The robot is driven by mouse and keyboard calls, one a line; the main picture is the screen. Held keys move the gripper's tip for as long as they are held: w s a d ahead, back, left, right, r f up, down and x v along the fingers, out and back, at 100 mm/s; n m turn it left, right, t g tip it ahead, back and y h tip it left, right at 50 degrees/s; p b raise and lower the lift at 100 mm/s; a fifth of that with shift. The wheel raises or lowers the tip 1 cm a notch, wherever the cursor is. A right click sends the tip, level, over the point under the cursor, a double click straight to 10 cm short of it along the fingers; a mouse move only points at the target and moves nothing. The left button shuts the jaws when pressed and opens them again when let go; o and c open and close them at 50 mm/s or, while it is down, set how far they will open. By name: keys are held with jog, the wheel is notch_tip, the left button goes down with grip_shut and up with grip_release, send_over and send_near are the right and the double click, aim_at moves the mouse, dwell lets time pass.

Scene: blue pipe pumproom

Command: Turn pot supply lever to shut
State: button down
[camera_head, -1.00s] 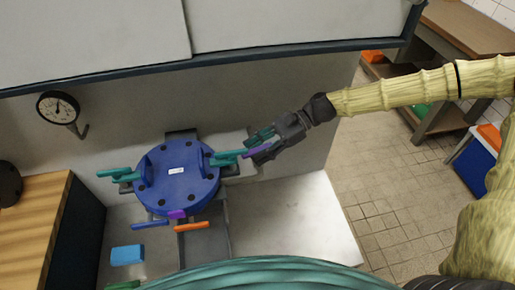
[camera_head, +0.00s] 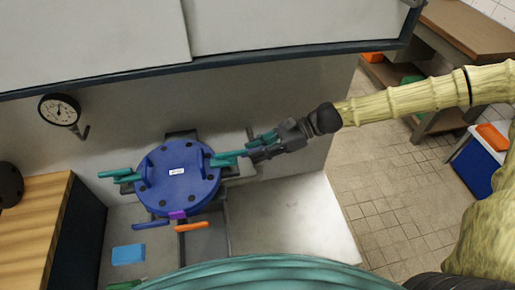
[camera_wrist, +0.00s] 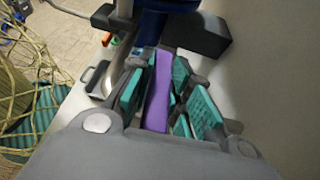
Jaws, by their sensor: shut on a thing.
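In the wrist view a purple lever (camera_wrist: 159,90) lies lengthwise between the teal finger pads of my gripper (camera_wrist: 160,98), and the gripper is shut on it. In the head view my gripper (camera_head: 261,146) is at the right side of a blue round pot lid (camera_head: 178,185), just beyond a teal lever (camera_head: 226,155). The purple lever is hidden by the fingers there. I see no label that tells which lever is the pot supply lever.
Another teal lever (camera_head: 117,173) sticks out at the pot's left. A blue lever (camera_head: 150,225) and an orange lever (camera_head: 191,227) are at its front. A gauge (camera_head: 60,109) is on the wall. A light blue block (camera_head: 128,254) lies at front left.

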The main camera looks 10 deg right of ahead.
jog(key=shift+m+t, duration=0.4)
jog(key=c, duration=1.3)
grip_release()
jog(key=shift+v, duration=6)
